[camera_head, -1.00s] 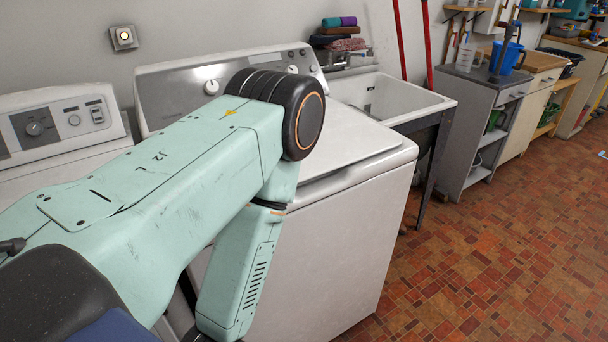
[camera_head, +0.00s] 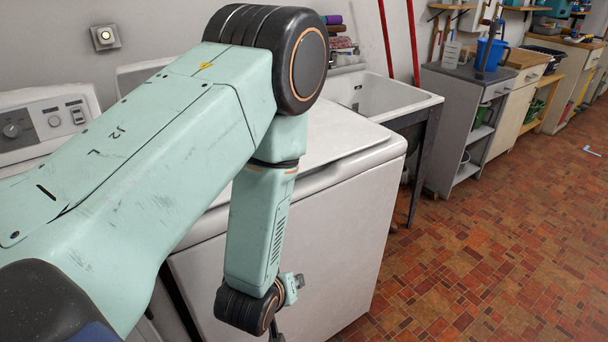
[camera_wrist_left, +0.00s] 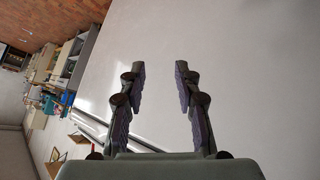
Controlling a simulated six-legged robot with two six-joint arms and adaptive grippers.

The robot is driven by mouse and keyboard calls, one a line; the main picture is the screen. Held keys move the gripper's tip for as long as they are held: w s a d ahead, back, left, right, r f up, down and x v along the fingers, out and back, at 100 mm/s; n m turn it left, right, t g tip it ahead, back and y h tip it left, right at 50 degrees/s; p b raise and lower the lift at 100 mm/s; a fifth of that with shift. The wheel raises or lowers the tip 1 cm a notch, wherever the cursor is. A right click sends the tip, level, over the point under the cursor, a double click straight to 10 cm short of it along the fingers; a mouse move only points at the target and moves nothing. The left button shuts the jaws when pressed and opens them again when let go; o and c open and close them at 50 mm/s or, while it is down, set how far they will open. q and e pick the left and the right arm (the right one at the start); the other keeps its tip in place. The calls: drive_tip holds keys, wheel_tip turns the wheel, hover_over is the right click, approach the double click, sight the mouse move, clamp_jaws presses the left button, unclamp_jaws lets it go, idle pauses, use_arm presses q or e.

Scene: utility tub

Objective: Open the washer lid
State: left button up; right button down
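The white washer (camera_head: 325,225) stands in front of me, and its lid (camera_head: 345,137) lies shut on top. My left arm reaches across the washer and hides much of its top and control panel. In the left wrist view, my left gripper (camera_wrist_left: 158,75) is open and empty, with its two fingers apart. The washer's pale surface (camera_wrist_left: 250,60) fills most of that view, and a long edge runs along it at the lower left. In the head view the left gripper is mostly cut off by the bottom edge, below the wrist. My right gripper is in neither view.
A second white machine (camera_head: 45,125) stands at the left. A utility tub (camera_head: 385,100) is beyond the washer, with a grey cabinet (camera_head: 462,125) and blue bucket (camera_head: 491,53) farther right. The tiled floor (camera_head: 500,235) at the right is mostly clear.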

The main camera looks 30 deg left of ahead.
use_arm(q)
drive_tip(key=w+a+r+n+t+y, duration=0.2)
drive_tip(key=w+r+n+t, duration=0.3)
drive_tip(key=w+r+n, duration=0.3)
drive_tip(key=n+t+y, duration=0.2)
drive_tip(key=n+t, duration=0.1)
drive_tip(key=n, duration=0.2)
approach(303, 171)
drive_tip(key=w, duration=0.1)
drive_tip(key=w+a+f, duration=0.1)
drive_tip(key=shift+w+f, duration=0.15)
drive_tip(key=shift+w, duration=0.25)
drive_tip(key=shift+n+t, duration=0.3)
drive_tip(key=shift+n, duration=0.5)
drive_tip(key=shift+r+b+x, duration=0.2)
drive_tip(key=shift+b+x, duration=0.05)
drive_tip(key=shift+x, duration=1.7)
drive_tip(key=shift+r+b+x, duration=0.15)
drive_tip(key=shift+b+x, duration=0.05)
drive_tip(key=shift+x, duration=1.7)
clamp_jaws()
